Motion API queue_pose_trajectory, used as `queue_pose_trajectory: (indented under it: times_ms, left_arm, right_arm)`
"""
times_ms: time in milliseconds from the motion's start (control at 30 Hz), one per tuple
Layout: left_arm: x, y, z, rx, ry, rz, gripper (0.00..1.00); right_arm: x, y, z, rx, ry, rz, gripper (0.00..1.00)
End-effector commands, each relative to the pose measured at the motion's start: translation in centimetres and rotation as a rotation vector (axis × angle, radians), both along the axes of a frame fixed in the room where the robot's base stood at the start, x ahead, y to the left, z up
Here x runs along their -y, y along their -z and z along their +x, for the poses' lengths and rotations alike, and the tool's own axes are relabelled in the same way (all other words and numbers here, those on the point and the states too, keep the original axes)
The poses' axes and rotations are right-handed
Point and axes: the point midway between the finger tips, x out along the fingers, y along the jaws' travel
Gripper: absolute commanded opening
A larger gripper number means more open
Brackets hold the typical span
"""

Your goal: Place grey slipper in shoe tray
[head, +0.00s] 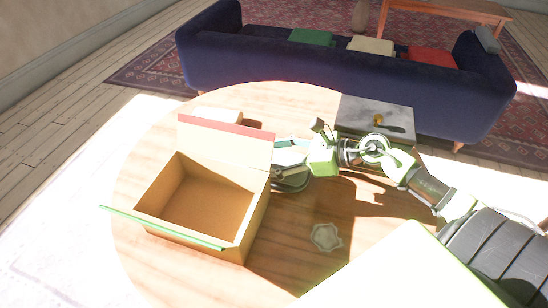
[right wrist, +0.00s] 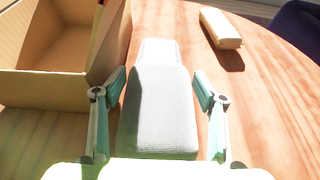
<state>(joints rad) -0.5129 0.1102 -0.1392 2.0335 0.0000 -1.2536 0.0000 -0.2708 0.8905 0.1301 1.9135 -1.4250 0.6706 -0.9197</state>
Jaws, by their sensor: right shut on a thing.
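The grey slipper (right wrist: 160,115) lies between the two fingers of my right gripper (right wrist: 160,82) in the right wrist view, with a pale end pointing away from me. My right gripper (head: 296,168) is shut on it, just right of an open cardboard box (head: 250,222) in the head view. Part of the slipper (head: 288,157) shows there, partly hidden by the gripper. My left gripper is not in view.
The box stands on a round wooden table (head: 145,170), flaps open. A pale block (head: 218,115) lies behind it. A grey box (head: 365,112) with a gold object (head: 378,120) is at the back right. A small star-shaped dish (head: 326,237) lies in front. A blue sofa (head: 270,72) stands beyond.

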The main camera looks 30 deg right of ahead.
Motion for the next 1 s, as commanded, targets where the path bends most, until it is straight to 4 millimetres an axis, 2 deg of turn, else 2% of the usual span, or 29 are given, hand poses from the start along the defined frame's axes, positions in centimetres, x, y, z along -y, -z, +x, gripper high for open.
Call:
queue_pose_trajectory:
  times_ms: [267, 300, 733, 933, 1000]
  left_arm:
    - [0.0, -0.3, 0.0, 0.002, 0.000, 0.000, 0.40]
    - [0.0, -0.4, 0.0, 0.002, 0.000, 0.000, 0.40]
    - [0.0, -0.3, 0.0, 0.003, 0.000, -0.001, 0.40]
    - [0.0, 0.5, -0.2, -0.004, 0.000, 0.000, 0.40]
    - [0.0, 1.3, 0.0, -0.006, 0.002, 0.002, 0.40]
  right_arm:
    - [0.0, 0.1, 0.0, 0.001, 0.000, 0.001, 0.41]
    - [0.0, 0.1, 0.0, 0.000, 0.000, 0.000, 0.72]
    - [0.1, -0.1, -0.1, -0.001, 0.000, 0.000, 0.72]
    - [1.7, -1.1, -2.1, -0.004, 0.002, 0.000, 0.72]
    - [2.6, -1.6, -3.1, -0.005, 0.003, 0.001, 0.72]
